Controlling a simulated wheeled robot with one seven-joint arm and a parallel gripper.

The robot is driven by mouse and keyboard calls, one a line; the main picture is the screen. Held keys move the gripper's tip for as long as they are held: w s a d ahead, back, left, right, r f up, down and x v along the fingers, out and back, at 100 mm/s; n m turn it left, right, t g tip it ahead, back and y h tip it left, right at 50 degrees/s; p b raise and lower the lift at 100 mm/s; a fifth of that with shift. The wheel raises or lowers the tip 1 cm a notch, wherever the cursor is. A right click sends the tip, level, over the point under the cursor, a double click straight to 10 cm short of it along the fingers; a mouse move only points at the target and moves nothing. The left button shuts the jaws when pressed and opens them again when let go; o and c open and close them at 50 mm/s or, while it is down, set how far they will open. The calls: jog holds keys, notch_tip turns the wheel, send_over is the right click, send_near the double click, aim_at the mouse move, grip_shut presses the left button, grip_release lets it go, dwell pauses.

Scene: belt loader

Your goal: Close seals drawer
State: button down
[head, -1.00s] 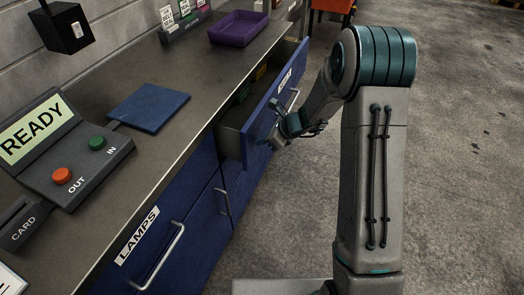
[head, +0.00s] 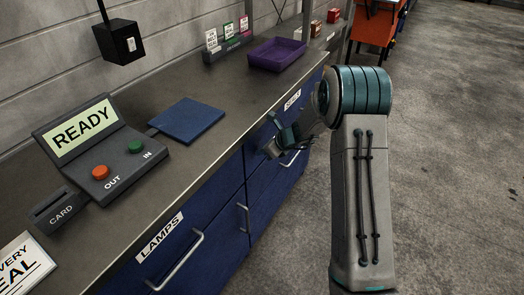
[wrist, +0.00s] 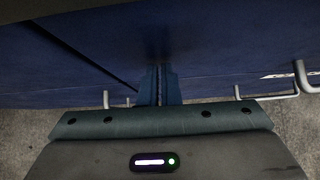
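The seals drawer (head: 292,100) is the blue drawer with a partly hidden white label, under the worktop beyond the lamps drawer. Its front now looks flush with the cabinet, and its inside is out of sight. My gripper (head: 271,148) is at the drawer front, partly covering it. In the wrist view my gripper (wrist: 159,70) has its two blue fingers together with nothing between them. Their tips are at or very near the blue front; contact is not certain. The drawer's bar handle (wrist: 301,76) is to the right of the fingers.
The lamps drawer (head: 160,237) is shut nearer to me. On the worktop (head: 215,150) are a READY card console (head: 100,150), a blue pad (head: 187,119) and a purple tray (head: 277,54). Open concrete floor (head: 450,150) lies to the right.

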jog(key=shift+a+r, duration=0.2)
jog(key=shift+a, duration=0.1)
jog(key=s+d+r, duration=0.6)
jog(key=d+r, duration=0.1)
jog(key=d, duration=0.3)
jog(key=s+a+r+n+g+h+p, duration=0.2)
jog(key=s+a+r+n+p, duration=0.15)
jog(key=s+r+n, duration=0.95)
jog(key=s+d+r+n+h+p, duration=0.2)
jog(key=s+n, duration=0.3)
jog(key=s, duration=0.4)
jog(key=s+d+r+n+h+p, duration=0.2)
jog(key=s+n, duration=0.4)
jog(key=s, duration=0.3)
jog(key=shift+s+d+r+n+h, duration=0.15)
jog(key=shift+d+r+n+h, duration=0.15)
jog(key=shift+d+r+h, duration=0.55)
